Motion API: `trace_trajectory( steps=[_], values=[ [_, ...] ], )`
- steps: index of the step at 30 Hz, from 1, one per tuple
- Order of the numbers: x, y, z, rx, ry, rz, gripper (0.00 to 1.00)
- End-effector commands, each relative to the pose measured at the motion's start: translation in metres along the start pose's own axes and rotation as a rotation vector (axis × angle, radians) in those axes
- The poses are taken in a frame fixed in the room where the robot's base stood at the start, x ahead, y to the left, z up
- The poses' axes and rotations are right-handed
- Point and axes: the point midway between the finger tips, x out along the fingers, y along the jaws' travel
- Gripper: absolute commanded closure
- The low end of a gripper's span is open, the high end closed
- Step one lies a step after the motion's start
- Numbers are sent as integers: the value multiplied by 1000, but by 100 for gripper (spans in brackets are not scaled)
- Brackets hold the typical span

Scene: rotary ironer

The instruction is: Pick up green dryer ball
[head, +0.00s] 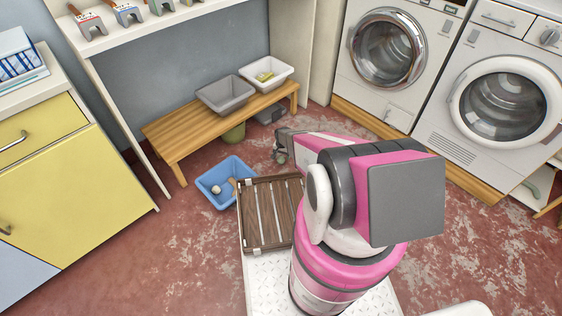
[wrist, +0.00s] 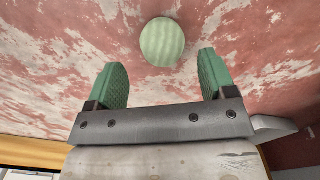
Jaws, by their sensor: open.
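The green dryer ball (wrist: 162,41) is pale green with faint stripes. In the wrist view it lies on the worn red floor, just beyond and roughly centred between my fingertips. My gripper (wrist: 162,59) is open, with one green finger pad on each side and nothing between them. In the head view my gripper (head: 281,148) is low, in front of the wooden bench, past the slatted crate.
A blue bin (head: 241,166) with a pale ball (head: 216,190) inside stands on the floor left of my gripper. The low bench (head: 165,137) carries a grey basin (head: 225,95) and a white basin (head: 285,66). An olive container (head: 233,134) is under it. Washing machines (head: 388,48) stand right.

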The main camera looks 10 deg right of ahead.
Motion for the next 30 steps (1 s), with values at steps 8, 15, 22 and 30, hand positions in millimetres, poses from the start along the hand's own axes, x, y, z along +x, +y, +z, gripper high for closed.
trace_trajectory(
  steps=[8,15,22,30],
  values=[
    [38,-4,-1,0,0,0,23],
    [41,-4,1,0,0,0,23],
    [41,-4,0,0,0,0,76],
    [40,-4,0,0,0,0,76]
  ],
)
